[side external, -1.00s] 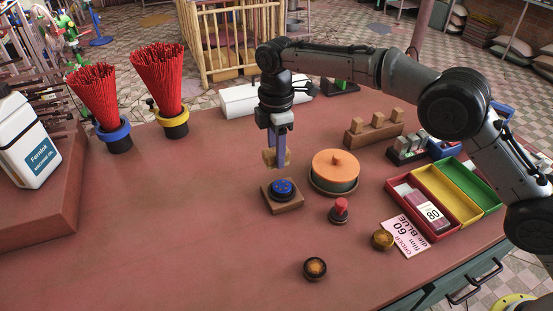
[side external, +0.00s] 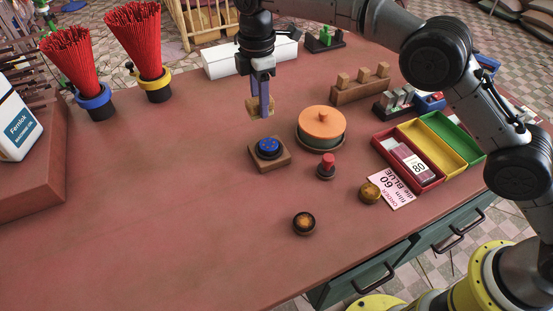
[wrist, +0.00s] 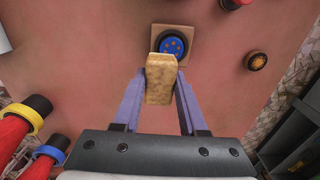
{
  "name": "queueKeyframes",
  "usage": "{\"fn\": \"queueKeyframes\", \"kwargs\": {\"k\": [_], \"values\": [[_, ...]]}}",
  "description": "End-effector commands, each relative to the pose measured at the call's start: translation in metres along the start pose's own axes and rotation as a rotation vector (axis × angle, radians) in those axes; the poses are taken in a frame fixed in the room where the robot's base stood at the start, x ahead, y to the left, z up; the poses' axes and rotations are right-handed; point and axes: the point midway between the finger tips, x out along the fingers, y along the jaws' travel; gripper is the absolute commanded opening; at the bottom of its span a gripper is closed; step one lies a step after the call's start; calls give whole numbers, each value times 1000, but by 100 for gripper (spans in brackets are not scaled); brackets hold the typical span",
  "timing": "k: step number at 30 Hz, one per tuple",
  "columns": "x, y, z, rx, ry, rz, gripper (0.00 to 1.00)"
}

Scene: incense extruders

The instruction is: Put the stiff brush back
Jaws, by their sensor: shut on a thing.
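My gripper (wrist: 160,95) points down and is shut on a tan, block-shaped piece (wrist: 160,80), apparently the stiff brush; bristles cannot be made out. In the side external view my gripper (side external: 261,100) holds the brush (side external: 256,112) above the table, just behind and above a blue disc with small dots (side external: 268,146) on a square wooden base (side external: 283,160). The brush looks clear of the disc. In the wrist view the disc (wrist: 174,43) lies just beyond the brush, whose end covers part of the wooden base.
A round box with an orange lid (side external: 322,121) and a red-topped piece (side external: 327,161) stand to the right. Behind are a wooden rack with several blocks (side external: 361,91) and a white box (side external: 222,65). Red, yellow and green trays (side external: 438,152) lie right. The table's left front is clear.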

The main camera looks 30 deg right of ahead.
Motion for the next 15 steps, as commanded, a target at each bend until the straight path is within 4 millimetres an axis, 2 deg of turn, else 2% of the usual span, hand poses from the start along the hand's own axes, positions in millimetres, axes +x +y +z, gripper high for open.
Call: {"fn": "queueKeyframes", "kwargs": {"k": [8, 11, 15], "values": [[26, -9, 4, 25, -1, -2, 0], [32, -22, 8, 34, -1, -2, 0], [35, -51, 16, 40, 0, -1, 0]]}}
